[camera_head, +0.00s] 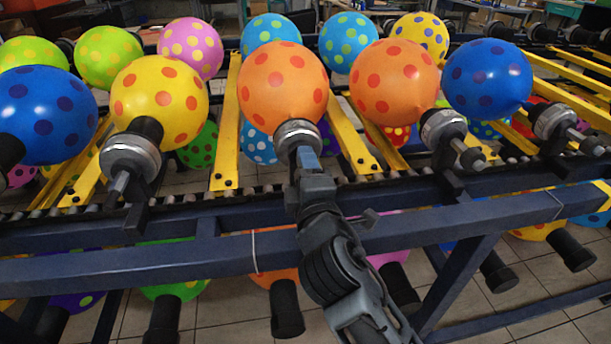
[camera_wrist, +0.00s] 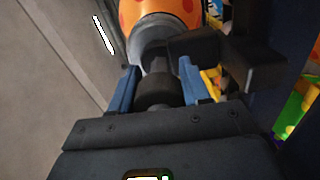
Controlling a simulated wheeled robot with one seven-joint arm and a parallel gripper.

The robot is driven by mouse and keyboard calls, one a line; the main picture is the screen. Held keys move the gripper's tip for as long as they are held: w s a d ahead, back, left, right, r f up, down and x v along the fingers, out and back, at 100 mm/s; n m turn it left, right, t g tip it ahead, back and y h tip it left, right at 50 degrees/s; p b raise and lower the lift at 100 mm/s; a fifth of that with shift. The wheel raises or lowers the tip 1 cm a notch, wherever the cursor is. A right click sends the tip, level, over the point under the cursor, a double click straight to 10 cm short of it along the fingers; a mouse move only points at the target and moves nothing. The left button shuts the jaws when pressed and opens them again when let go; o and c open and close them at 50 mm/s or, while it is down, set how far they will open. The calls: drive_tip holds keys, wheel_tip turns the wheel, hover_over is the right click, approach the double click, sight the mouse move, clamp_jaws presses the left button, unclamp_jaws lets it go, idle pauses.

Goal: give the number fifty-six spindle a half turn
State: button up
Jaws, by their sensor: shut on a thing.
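My gripper (camera_head: 306,160) is shut on the dark shaft end of a spindle (camera_head: 297,137) in the middle of the row. This spindle has a grey metal collar and carries an orange balloon with red dots (camera_head: 283,84). In the wrist view, the blue fingers of my gripper (camera_wrist: 160,82) stand on either side of the spindle's dark round shaft (camera_wrist: 155,92). The orange balloon (camera_wrist: 172,12) shows just beyond. No number can be read on any spindle, so I cannot confirm that this is fifty-six.
Neighbouring spindles stand left (camera_head: 131,155) and right (camera_head: 443,127), each with a spotted balloon. A blue frame rail (camera_head: 170,258) runs across in front. Yellow bars (camera_head: 228,125) lie between the balloons. More balloons hang below. A dark bracket (camera_wrist: 257,68) is close right of my gripper.

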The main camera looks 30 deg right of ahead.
drive_tip(key=shift+d+f+m+b, duration=0.1)
drive_tip(key=shift+m+b, duration=0.2)
drive_tip(key=shift+m, duration=0.3)
drive_tip(key=o, duration=1)
drive_tip(key=shift+o, duration=0.2)
drive_tip(key=shift+s, duration=0.1)
drive_tip(key=shift+b+v, duration=0.5)
drive_tip(key=shift+v, duration=3.35)
